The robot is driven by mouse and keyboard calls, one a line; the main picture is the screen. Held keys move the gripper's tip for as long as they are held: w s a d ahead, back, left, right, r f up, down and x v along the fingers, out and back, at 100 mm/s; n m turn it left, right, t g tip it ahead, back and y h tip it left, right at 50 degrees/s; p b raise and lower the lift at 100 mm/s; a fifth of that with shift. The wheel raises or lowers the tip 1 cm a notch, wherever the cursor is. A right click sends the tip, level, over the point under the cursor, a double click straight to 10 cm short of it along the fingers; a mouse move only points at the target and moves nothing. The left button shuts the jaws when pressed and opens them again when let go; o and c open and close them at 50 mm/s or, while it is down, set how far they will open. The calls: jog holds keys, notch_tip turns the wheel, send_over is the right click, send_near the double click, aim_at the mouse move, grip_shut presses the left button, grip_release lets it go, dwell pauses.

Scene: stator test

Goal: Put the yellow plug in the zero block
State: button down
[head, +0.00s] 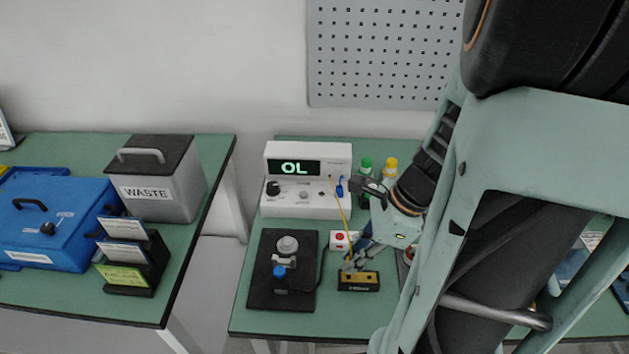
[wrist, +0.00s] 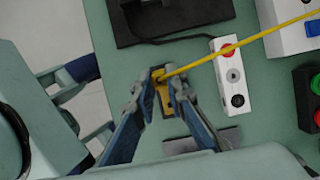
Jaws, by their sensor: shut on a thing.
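The yellow plug (wrist: 158,75) is between the fingertips of my gripper (wrist: 166,76), which is shut on it. Its yellow lead runs up and right in the wrist view. The zero block (head: 359,284) is a small black block with a yellow top. Its yellow top (wrist: 165,98) shows between my fingers in the wrist view. In the head view my gripper (head: 352,262) is right over the left part of the block. The fingers hide the plug's tip, so I cannot tell whether it sits in a socket.
A meter (head: 306,205) reading OL stands behind. A white box with a red button or socket (head: 340,240) is just behind the block. A black fixture plate (head: 256,298) lies left.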

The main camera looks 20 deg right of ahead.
jog(key=shift+f+b, duration=0.3)
jog(key=shift+f, duration=0.4)
jog(key=shift+f, duration=0.65)
dwell(1.1)
jog(key=shift+f+b, duration=0.2)
jog(key=shift+b, duration=0.1)
jog(key=shift+f, duration=0.1)
jog(key=shift+f, duration=0.2)
jog(key=c, duration=1.8)
grip_release()
jog(key=shift+c, duration=0.2)
